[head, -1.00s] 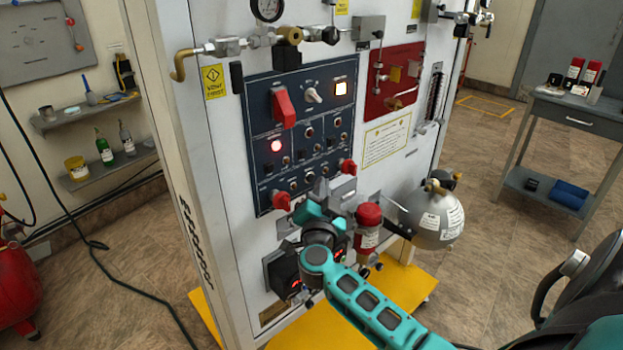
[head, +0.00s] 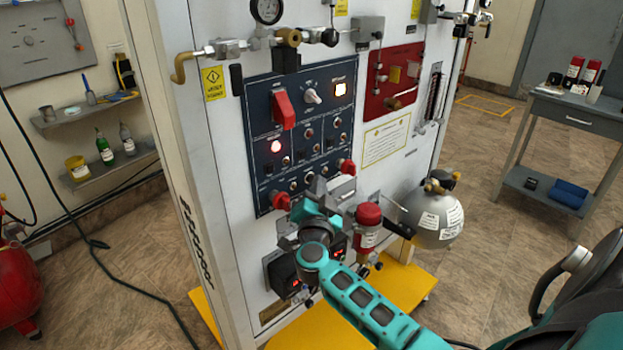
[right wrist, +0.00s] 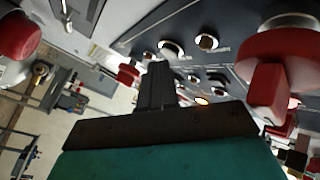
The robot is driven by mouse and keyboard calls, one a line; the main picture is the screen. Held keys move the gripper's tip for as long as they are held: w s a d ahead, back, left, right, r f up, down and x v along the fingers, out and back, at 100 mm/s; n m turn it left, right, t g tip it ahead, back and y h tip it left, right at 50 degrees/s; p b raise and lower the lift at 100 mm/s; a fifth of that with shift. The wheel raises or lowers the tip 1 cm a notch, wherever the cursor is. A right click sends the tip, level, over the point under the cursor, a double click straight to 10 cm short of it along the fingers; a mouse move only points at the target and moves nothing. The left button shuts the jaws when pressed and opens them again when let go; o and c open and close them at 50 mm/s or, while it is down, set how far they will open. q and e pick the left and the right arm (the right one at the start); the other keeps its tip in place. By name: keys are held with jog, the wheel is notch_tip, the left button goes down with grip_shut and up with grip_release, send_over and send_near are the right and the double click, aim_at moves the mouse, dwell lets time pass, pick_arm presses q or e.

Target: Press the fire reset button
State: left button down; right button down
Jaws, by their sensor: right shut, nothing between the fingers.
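The dark blue control panel (head: 262,110) is on the front of the white cabinet. My right gripper (head: 318,187) is shut and empty, in front of the panel's lower edge, between two red knobs. In the right wrist view, its closed fingers (right wrist: 157,82) point towards the panel, near silver-rimmed buttons (right wrist: 171,48). Contact cannot be seen.
Red knobs (head: 280,200) (head: 347,166) stick out beside the gripper. A red-capped cylinder (head: 368,225) and a grey round tank (head: 436,218) stand to the right. Black boxes with red displays (head: 284,273) are below. A workbench (head: 570,112) is at the far right.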

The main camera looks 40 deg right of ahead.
jog(key=shift+w+a+r, duration=0.1)
jog(key=shift+w+r, duration=0.05)
jog(key=shift+w, duration=0.15)
jog(key=shift+w+a+r, duration=0.1)
jog(key=shift+w, duration=0.1)
dwell(0.8)
jog(key=shift+s+a+p, duration=0.25)
jog(key=shift+s+p, duration=0.15)
jog(key=shift+p, duration=0.45)
jog(key=shift+f, duration=0.2)
jog(key=shift+s, duration=0.1)
jog(key=s, duration=0.3)
jog(key=s+p, duration=0.1)
jog(key=s, duration=0.1)
jog(key=shift+s+d, duration=0.1)
jog(key=shift+d, duration=0.25)
